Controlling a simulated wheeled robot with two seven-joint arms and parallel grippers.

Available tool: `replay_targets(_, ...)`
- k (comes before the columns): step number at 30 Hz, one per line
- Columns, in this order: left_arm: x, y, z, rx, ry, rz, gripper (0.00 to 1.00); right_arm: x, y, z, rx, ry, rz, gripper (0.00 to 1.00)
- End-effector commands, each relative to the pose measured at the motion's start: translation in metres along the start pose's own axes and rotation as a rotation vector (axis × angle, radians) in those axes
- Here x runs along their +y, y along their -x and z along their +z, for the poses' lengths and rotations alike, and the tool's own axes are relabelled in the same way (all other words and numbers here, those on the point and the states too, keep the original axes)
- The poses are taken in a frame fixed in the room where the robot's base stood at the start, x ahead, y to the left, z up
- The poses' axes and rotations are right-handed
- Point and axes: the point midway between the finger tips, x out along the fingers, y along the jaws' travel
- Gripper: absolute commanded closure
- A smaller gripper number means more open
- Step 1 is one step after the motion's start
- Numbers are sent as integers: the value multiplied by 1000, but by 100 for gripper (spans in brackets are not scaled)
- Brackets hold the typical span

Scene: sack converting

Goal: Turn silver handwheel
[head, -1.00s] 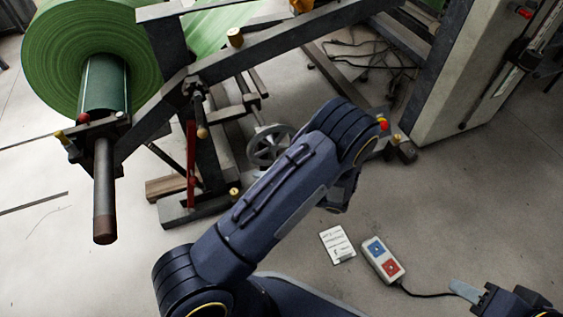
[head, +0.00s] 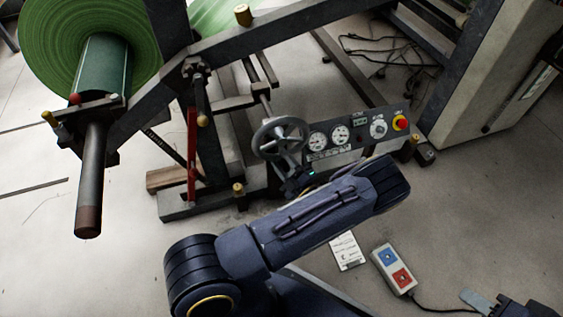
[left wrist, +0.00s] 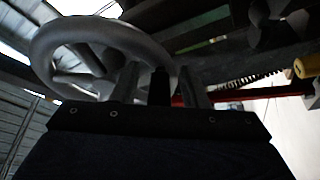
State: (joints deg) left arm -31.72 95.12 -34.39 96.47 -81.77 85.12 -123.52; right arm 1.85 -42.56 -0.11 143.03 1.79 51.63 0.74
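The silver handwheel (head: 280,121), a spoked grey ring, sits on a shaft left of the gauge panel in the head view. It fills the upper left of the left wrist view (left wrist: 45,62). My left gripper (head: 291,165) is just below the wheel's lower rim, partly hidden by my forearm. In the left wrist view its two grey fingers (left wrist: 160,82) stand apart, with a dark upright piece between them that I cannot identify. Contact with the rim cannot be told. My right gripper (head: 478,299) is at the lower right edge, partly cut off.
A control panel (head: 350,138) with gauges and a red button is right of the wheel. A red bar (head: 192,150) and steel frame stand left. A green roll (head: 50,45) is upper left. A pendant (head: 394,269) and paper card (head: 347,251) lie on the floor.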

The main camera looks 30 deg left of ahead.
Motion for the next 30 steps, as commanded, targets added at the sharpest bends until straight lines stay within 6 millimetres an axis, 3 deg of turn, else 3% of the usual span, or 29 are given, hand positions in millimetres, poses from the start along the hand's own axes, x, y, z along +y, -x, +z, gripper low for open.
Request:
replay_targets(10, 0, -7, 0, -1, 0, 0, 60, 1, -1, 1, 0, 0, 0, 61)
replay_targets(20, 1, -6, 0, -1, 0, 0, 100, 1, -1, 1, 0, 0, 0, 61)
replay_targets(30, 2, -5, 1, -5, 1, 3, 100, 1, -1, 1, 0, 0, 0, 61)
